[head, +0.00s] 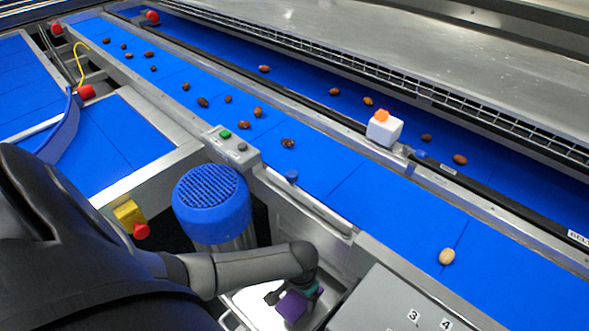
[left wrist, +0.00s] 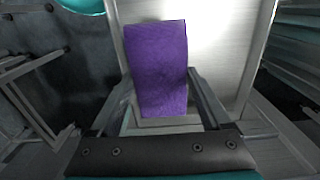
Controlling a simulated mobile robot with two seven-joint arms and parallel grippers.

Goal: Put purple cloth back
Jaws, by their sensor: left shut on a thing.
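The purple cloth (head: 292,306) is at the bottom of the head view, at the end of my left arm. My left gripper (head: 286,294) is shut on it. In the left wrist view the purple cloth (left wrist: 157,70) stands out between the two fingers of the left gripper (left wrist: 164,92). A pale metal surface (left wrist: 222,50) lies behind the cloth. I cannot tell whether the cloth touches it. My right gripper does not show.
Blue conveyor belts (head: 340,190) carry several brown dates and one pale piece (head: 447,256). A blue-capped motor (head: 212,195) stands close beside my left arm. A button box (head: 232,144) and a numbered grey panel (head: 400,305) border the space around the gripper.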

